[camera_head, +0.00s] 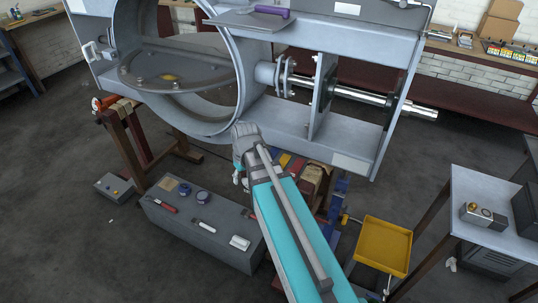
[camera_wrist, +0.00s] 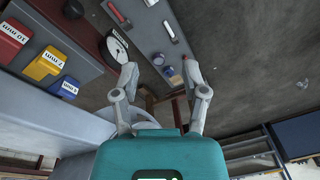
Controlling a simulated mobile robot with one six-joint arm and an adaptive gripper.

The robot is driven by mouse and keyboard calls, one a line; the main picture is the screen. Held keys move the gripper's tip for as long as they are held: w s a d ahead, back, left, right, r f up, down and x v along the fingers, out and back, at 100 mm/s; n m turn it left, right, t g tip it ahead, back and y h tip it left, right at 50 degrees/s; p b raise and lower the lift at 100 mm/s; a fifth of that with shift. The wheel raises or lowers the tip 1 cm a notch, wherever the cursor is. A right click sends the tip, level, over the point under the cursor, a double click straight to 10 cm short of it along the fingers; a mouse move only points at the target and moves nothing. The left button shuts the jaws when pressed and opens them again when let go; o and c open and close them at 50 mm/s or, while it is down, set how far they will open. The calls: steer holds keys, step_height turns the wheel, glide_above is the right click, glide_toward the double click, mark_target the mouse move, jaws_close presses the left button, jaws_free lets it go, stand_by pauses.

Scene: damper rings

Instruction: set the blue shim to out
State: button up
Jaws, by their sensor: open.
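The blue shim (camera_wrist: 66,87) is a small labelled block at the left of the wrist view. In the head view I see the yellow shim (camera_head: 284,160) near my arm, but cannot clearly make out the blue one. My gripper (camera_wrist: 158,68) is open and empty, its fingers spread to the right of the blue shim and apart from it. In the head view my gripper (camera_head: 240,150) is just below the large grey ring housing.
The large grey duct housing (camera_head: 345,145) with its shaft stands above and behind my gripper. A grey box (camera_head: 225,228) on the floor bears tools and tape rolls. A yellow tray (camera_head: 383,246) and a metal table (camera_head: 490,195) stand at the right.

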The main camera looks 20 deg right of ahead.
steer(key=w+d+n+t+y, duration=0.1)
steer(key=w+d+n, duration=0.1)
steer(key=w+d, duration=0.5)
steer(key=w+d+n+t+b, duration=0.1)
steer(key=w+d+n+t, duration=0.1)
steer(key=w+d, duration=0.6)
steer(key=d+n, duration=0.1)
steer(key=d, duration=0.4)
steer(key=shift+d+y, duration=0.4)
steer(key=shift+f, duration=0.2)
steer(key=b+x, duration=1.3)
steer(key=shift+a+f, duration=0.1)
steer(key=shift+f, duration=0.15)
jaws_close()
